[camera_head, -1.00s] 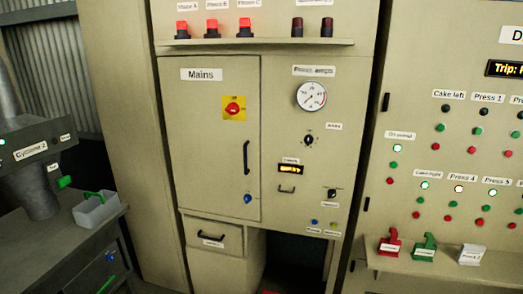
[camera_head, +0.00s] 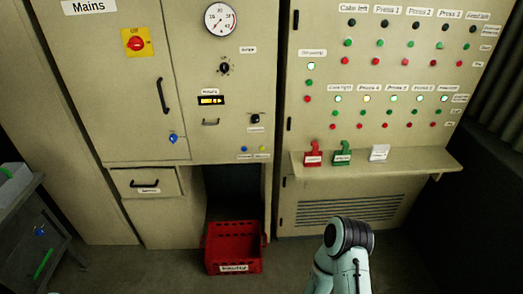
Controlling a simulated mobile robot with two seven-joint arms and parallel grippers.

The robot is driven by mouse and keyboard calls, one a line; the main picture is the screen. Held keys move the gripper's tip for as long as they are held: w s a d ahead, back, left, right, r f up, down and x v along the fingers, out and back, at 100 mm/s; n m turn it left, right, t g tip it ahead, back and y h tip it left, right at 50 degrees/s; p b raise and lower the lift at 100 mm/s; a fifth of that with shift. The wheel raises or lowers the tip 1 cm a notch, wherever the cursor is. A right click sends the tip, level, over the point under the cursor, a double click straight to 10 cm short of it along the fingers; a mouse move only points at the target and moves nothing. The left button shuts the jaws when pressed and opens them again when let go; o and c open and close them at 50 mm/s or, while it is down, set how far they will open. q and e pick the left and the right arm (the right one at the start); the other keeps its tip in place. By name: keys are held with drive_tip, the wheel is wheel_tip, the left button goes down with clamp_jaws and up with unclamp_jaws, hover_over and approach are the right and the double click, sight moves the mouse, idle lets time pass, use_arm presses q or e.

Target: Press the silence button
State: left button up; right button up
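No button label that I can read says "silence". Part of my arm, pale teal with a dark joint, shows at the bottom right, below and to the right of the two buttons. Neither gripper shows.
The right cabinet carries rows of buttons and lamps (camera_head: 377,61). Below them a shelf (camera_head: 420,163) juts out, holding red, green and white items. A red crate (camera_head: 232,226) stands on the floor under the middle cabinet. A dark table (camera_head: 52,235) is at left.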

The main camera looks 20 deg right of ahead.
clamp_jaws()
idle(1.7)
